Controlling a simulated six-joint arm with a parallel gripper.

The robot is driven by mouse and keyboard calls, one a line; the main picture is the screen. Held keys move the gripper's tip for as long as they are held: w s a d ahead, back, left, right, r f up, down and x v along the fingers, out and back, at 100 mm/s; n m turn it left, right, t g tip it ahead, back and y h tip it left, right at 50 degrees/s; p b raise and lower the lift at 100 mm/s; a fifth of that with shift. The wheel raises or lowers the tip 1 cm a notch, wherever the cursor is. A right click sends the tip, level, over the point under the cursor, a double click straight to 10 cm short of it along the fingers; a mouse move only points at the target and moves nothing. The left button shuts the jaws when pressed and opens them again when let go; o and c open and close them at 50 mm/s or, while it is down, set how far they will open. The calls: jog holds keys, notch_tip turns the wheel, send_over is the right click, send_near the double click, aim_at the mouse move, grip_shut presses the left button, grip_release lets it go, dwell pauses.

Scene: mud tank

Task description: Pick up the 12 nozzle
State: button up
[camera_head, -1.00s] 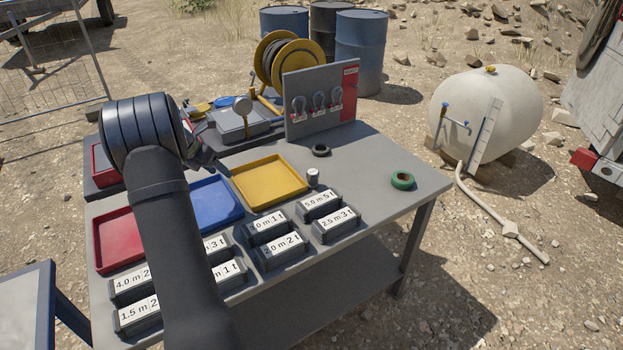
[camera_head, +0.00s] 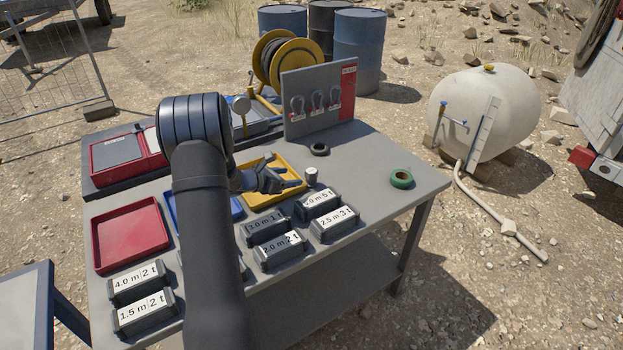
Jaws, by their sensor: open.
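I can make out no marking 12, so I cannot tell for sure which thing is the 12 nozzle. A small grey metal cylinder with a pale top (camera_head: 311,176) stands upright on the table by the right edge of the yellow tray (camera_head: 283,164). My gripper (camera_head: 292,183) is over the yellow tray, pointing right. It is open, with its fingertips just left of the small cylinder. I cannot tell whether they touch it. My arm hides part of the blue tray (camera_head: 238,205) and some labelled blocks.
Labelled grey blocks (camera_head: 318,202) line the table's front. A black ring (camera_head: 320,149) and a green tape roll (camera_head: 401,179) lie to the right. A panel with shackles (camera_head: 315,100) stands behind. A red tray (camera_head: 130,235) is at left. The table's right side is mostly clear.

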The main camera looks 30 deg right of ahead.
aim_at(312, 170)
jog(key=x, duration=1.1)
jog(key=r+x, duration=0.1)
jog(key=x, duration=0.1)
jog(key=shift+w+d, duration=0.2)
jog(key=shift+w, duration=0.15)
jog(key=c, duration=1.1)
jog(key=shift+r, duration=0.1)
